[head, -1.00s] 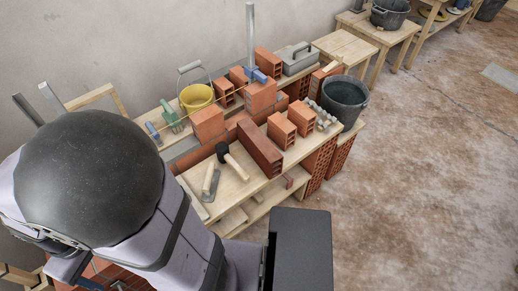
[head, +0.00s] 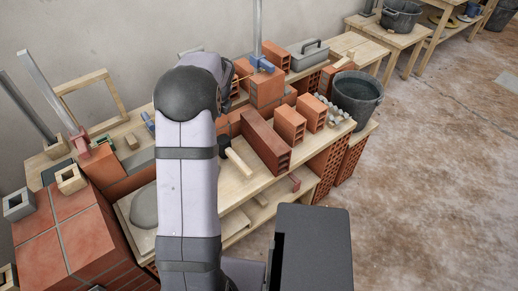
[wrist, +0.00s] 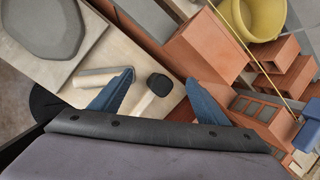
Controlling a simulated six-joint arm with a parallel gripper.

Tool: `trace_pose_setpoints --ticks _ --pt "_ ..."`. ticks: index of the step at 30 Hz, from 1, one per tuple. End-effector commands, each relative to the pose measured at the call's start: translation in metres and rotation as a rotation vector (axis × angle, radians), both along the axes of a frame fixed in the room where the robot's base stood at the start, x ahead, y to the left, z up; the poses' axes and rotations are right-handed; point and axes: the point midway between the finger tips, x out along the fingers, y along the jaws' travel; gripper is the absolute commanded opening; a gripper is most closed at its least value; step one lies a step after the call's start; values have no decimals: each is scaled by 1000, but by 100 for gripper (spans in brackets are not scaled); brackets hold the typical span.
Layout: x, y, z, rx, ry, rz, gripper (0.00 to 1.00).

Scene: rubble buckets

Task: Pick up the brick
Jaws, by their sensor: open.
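Several orange bricks stand on the wooden bench, and I cannot tell which one is the task's brick. In the head view a long brick (head: 264,142) lies in front. Two hollow bricks, one nearer (head: 290,124) and one farther (head: 313,111), stand right of it. A brick block (head: 266,89) stands behind. In the wrist view my gripper (wrist: 160,80) is open, its blue fingers apart and empty, above the black mallet head (wrist: 159,84). A large plain brick (wrist: 207,44) is up and right of the fingers. My arm hides the gripper in the head view.
A pale handle (wrist: 100,76) lies beside the left finger. Grey mortar (head: 144,207) sits on a board at the bench's left. A yellow bucket (wrist: 252,18) stands beyond the bricks; a dark bucket (head: 357,92) is at the bench's right end. The floor at right is open.

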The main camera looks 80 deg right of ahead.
Motion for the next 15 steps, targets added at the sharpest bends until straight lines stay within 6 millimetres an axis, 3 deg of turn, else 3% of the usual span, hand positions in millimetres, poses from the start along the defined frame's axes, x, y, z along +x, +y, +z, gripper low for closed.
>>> trace_pose_setpoints --ticks 1,3,7,10,12,15 --pt "-38 -21 -18 11 -32 -153 69" --pt "-82 -42 -28 22 -79 -339 69" --pt "-143 -63 -40 34 -147 -588 69" --pt "-170 -67 -50 50 -174 -685 69" --pt "-172 -56 -66 84 -163 -663 69" --pt "-175 -50 -74 105 -158 -652 69"
